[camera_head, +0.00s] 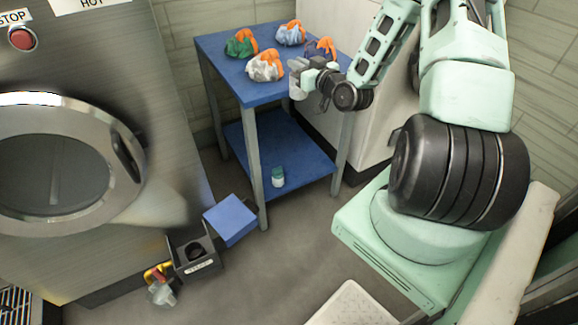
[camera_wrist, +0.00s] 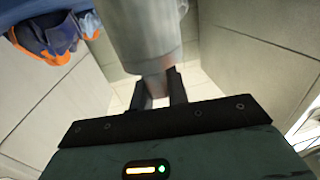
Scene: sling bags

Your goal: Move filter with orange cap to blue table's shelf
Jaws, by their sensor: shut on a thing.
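My gripper (camera_head: 304,77) is at the front edge of the blue table (camera_head: 250,92), at about tabletop height. It is shut on a grey-white cylinder (camera_head: 296,86), taken to be the filter. In the wrist view, my two dark fingers (camera_wrist: 158,88) close on the narrow end of this grey cylinder (camera_wrist: 145,35). No orange cap can be made out on it. The blue table's lower shelf (camera_head: 300,157) is below my gripper. A small white bottle with a teal cap (camera_head: 278,177) stands on the shelf near its front.
On the tabletop are green (camera_head: 241,43), white (camera_head: 265,66), light-blue (camera_head: 290,33) and dark-blue (camera_head: 321,48) bags with orange parts. Table legs frame the shelf; much of it is bare. A blue-lidded bin (camera_head: 230,219) stands in front of the table, beside the steel machine (camera_head: 95,180).

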